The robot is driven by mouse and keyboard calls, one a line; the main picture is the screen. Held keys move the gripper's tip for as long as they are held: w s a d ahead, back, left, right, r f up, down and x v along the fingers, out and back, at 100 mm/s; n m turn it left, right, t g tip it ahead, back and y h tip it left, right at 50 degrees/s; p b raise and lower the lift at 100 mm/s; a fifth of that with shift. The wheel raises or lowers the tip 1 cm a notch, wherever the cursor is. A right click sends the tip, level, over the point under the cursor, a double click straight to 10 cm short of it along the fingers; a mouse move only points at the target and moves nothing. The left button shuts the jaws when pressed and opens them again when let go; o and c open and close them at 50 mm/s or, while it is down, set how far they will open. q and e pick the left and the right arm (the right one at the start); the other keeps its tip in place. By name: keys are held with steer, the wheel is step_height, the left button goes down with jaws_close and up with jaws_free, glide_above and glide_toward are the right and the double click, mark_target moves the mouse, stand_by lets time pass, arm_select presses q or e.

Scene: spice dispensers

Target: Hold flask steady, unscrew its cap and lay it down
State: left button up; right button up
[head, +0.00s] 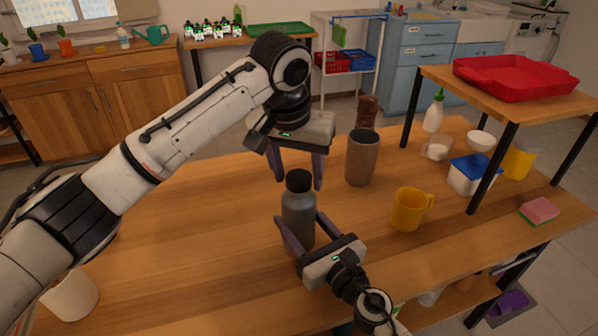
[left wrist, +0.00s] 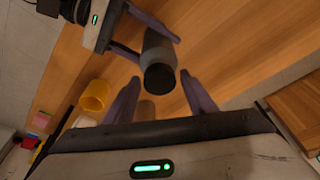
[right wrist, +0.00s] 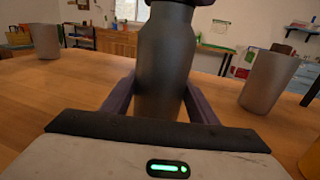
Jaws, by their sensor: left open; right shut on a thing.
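The grey flask (head: 298,217) stands upright on the wooden table, with its black cap (head: 298,181) on top. My right gripper (head: 297,235) is shut on the flask's body from the front right; the right wrist view shows the flask (right wrist: 165,65) between its fingers (right wrist: 160,100). My left gripper (head: 297,172) points down above the flask, open, with its fingers on either side of the cap and a little behind or above it. In the left wrist view the cap (left wrist: 159,78) lies between and just beyond the open fingertips (left wrist: 160,85). Neither left finger visibly touches it.
A brown-grey tumbler (head: 361,160) stands close behind the flask on the right. A yellow mug (head: 409,210) is to the right. A small raised shelf with a red tray (head: 515,78) stands at the right. The table left of the flask (head: 200,240) is clear.

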arm_select(q)
steer(key=m+h, duration=0.1)
steer(key=m, duration=0.4)
steer(key=shift+a+m+g, duration=0.1)
steer(key=shift+m+g, duration=0.2)
steer(key=shift+g, duration=0.1)
steer(key=m+g, duration=0.1)
steer(key=m, duration=0.3)
steer(key=shift+w+m+h, duration=0.15)
steer(key=shift+m+h, duration=0.15)
steer(key=shift+h, duration=0.1)
steer(key=m+g, duration=0.1)
steer(key=m, duration=0.4)
steer(key=shift+w, duration=0.1)
steer(key=m, duration=0.2)
steer(key=m+g, duration=0.1)
steer(key=m, duration=0.2)
steer(key=shift+g, duration=0.3)
steer(key=shift+c, duration=0.5)
steer(key=c, duration=1)
steer(key=n+t, duration=0.1)
steer(key=n, duration=0.4)
steer(key=n+t, duration=0.1)
steer(key=n, duration=0.3)
steer(key=shift+a, duration=0.1)
